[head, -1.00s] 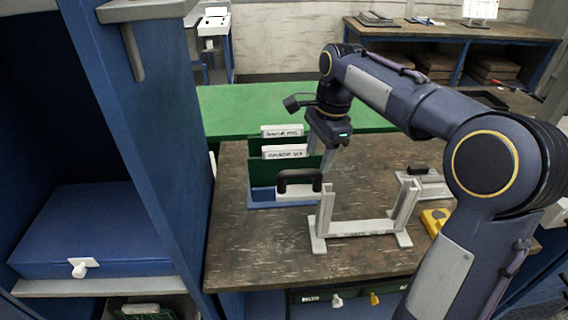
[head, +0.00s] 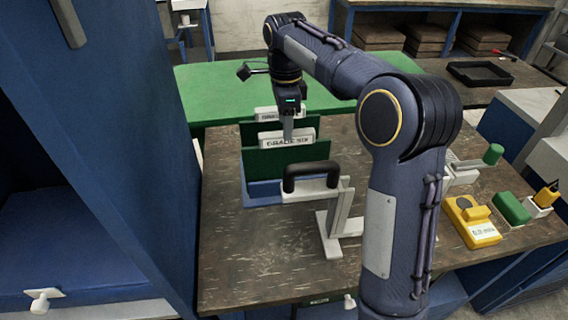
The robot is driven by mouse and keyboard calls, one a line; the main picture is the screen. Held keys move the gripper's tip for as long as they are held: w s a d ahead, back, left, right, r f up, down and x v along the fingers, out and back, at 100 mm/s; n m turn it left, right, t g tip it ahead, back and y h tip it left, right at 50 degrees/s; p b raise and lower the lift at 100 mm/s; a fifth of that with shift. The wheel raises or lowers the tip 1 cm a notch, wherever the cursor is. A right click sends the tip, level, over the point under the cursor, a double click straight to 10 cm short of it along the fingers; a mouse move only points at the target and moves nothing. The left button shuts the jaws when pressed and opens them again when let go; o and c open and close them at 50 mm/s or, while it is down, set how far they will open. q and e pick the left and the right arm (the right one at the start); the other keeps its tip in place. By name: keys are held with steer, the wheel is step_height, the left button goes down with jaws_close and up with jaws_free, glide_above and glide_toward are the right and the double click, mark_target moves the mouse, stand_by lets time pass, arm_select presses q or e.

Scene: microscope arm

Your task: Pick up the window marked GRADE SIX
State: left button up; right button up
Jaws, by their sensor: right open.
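The GRADE SIX window (head: 286,142) stands upright in a blue rack (head: 264,190) on the wooden bench. It is a dark green panel with a white top strip bearing that name. Another white-topped window (head: 266,113) stands behind it, its label partly covered by my right gripper. My right gripper (head: 288,135) is open and points down at the GRADE SIX window's top strip. Its fingertips overlap the strip in the picture; I cannot tell whether they touch it. My left gripper is not in view.
A white frame part with a black handle (head: 312,174) stands in front of the rack. A yellow device (head: 468,222) and a green block (head: 510,207) lie at the right. The bench's front left is clear.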

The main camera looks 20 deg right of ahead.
mark_target(287, 145)
steer(key=f, duration=0.7)
steer(key=shift+s+d+f, duration=0.15)
steer(key=shift+s+f, duration=0.05)
steer(key=shift+f, duration=0.2)
steer(key=shift+c, duration=0.4)
jaws_close()
steer(key=shift+r, duration=0.1)
